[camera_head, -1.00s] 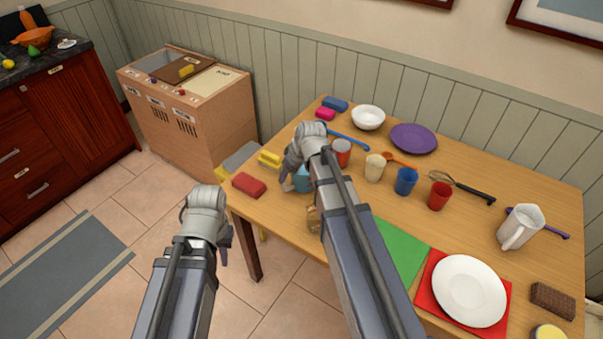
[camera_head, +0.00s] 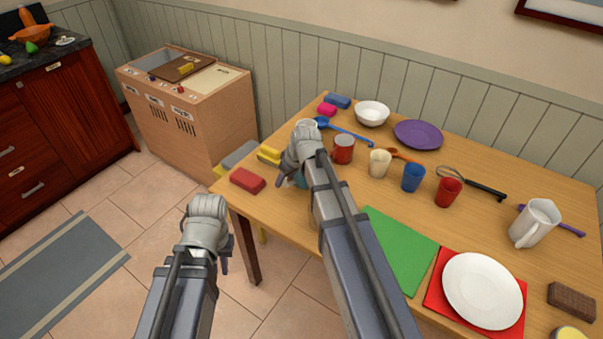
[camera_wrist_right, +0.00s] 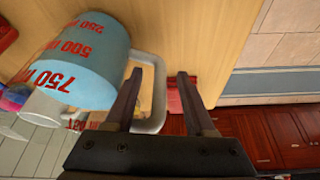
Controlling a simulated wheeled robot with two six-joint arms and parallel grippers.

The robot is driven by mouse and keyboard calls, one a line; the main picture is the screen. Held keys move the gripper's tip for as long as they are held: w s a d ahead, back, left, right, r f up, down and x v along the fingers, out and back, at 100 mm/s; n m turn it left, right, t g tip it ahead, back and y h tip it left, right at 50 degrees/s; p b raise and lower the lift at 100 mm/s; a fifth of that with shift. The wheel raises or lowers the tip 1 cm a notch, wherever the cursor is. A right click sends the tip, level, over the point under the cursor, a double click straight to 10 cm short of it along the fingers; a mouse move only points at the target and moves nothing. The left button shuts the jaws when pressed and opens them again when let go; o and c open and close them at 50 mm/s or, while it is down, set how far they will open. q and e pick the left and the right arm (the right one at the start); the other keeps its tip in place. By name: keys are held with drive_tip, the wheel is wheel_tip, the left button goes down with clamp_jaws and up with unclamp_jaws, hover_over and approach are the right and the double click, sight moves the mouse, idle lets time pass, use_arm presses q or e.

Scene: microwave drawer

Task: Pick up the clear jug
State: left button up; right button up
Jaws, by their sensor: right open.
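The clear jug stands on the table, mostly hidden behind my right arm in the head view, where a small bluish patch of it (camera_head: 302,183) shows. In the right wrist view the jug (camera_wrist_right: 85,60) is a light-blue see-through cylinder with red volume marks and a grey loop handle. My right gripper (camera_wrist_right: 158,76) is open at the handle, one finger over the handle's opening and the other outside it. In the head view this gripper (camera_head: 286,180) is beside the jug. My left gripper (camera_head: 224,262) hangs off the table's left side; its fingers are too hidden to judge.
A red block (camera_head: 247,180) and yellow block (camera_head: 269,155) lie left of the jug. A red mug (camera_head: 343,149), cream cup (camera_head: 380,163) and blue cup (camera_head: 413,178) stand to the right. A white pitcher (camera_head: 535,223) is far right. A green mat (camera_head: 398,250) lies in front.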

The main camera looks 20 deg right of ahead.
drive_tip(key=shift+r, duration=0.1)
drive_tip(key=shift+c, duration=0.2)
clamp_jaws()
idle(1.0)
